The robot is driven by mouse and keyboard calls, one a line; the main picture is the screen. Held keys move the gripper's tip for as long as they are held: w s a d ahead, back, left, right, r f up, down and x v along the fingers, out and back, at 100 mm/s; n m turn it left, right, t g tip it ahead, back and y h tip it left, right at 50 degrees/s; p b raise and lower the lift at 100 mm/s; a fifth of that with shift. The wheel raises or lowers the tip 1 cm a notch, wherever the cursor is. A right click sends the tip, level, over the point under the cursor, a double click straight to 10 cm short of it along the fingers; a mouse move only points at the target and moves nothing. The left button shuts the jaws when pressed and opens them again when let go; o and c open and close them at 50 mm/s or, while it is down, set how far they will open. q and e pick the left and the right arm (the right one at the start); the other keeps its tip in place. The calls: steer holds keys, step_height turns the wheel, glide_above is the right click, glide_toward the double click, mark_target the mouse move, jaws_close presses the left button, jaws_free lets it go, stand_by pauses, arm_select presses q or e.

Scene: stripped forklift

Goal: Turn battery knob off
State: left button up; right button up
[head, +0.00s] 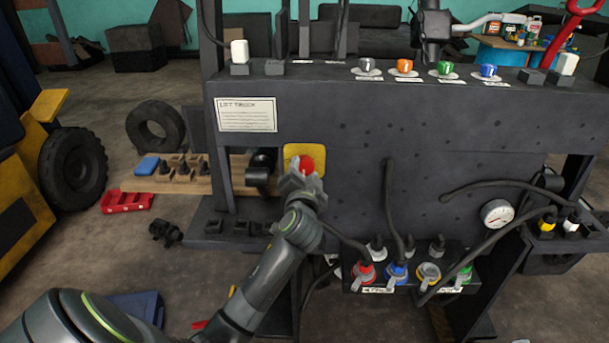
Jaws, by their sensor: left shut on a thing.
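The battery knob (306,163) is red and round. It sits on a yellow square plate (291,151) on the dark front panel of the stripped forklift (350,190). My left gripper (303,178) reaches up from the lower left and is shut on the red knob. Its grey fingers cover the lower part of the knob, so its exact turn angle cannot be read. My right gripper does not show.
A row of coloured knobs (404,66) lines the panel's top ledge. Below hang several coloured hose couplings (397,273) and black hoses. A gauge (496,213) is at the right. A wooden board (137,184), red tray (127,201) and tyre (156,127) lie at the left.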

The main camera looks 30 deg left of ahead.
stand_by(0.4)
arm_select(q)
steer(key=o, duration=1)
steer(key=shift+f, duration=0.1)
